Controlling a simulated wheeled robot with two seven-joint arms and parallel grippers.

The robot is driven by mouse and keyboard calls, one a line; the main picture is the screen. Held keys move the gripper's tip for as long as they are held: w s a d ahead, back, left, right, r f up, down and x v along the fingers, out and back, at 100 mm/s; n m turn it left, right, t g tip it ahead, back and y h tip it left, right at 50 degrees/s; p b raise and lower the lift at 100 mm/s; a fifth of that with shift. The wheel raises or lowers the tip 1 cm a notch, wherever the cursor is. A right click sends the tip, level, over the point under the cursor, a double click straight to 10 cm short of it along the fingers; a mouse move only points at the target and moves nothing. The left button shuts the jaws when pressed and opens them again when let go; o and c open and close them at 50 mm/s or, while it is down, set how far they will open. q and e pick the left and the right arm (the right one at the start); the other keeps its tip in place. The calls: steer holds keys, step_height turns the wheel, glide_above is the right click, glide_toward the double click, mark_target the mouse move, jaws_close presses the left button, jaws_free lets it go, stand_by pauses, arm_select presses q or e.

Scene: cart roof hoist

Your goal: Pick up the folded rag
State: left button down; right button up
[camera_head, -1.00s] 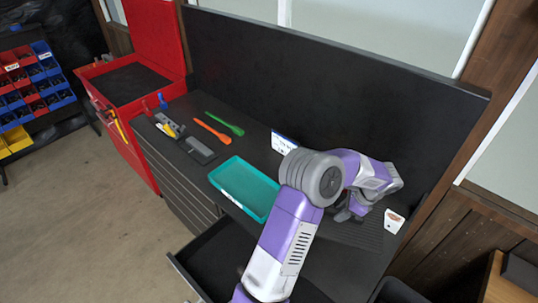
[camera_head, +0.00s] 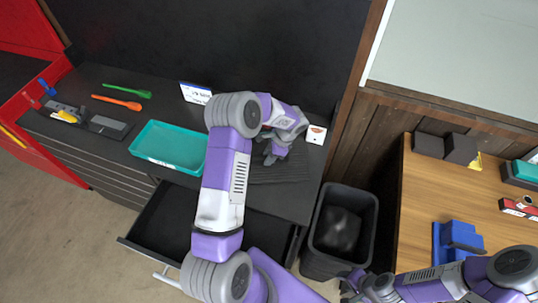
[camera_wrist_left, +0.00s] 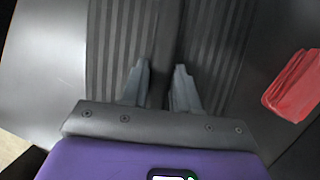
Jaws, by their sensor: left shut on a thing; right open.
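A red folded rag (camera_wrist_left: 295,85) lies on the dark surface at the right of the left wrist view, to the side of my left gripper and apart from its fingers. I cannot make it out in the head view. My left gripper (camera_wrist_left: 160,88) is shut on a dark bar (camera_wrist_left: 168,40) that runs between its fingers above a ribbed mat (camera_wrist_left: 215,45). In the head view my left gripper (camera_head: 270,157) is low over the bench's right end. My right gripper (camera_head: 354,284) is open at the bottom edge, partly cut off.
A teal tray (camera_head: 140,143) and a white box (camera_head: 317,134) stand on the bench. An open drawer (camera_head: 150,225) juts out below. A black bin (camera_head: 368,210) stands between the bench and a wooden table (camera_head: 425,195). Green and orange tools lie at the left.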

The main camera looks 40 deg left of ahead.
arm_select(q)
steer(key=c, duration=0.8)
jaws_free()
steer(key=shift+c, duration=0.2)
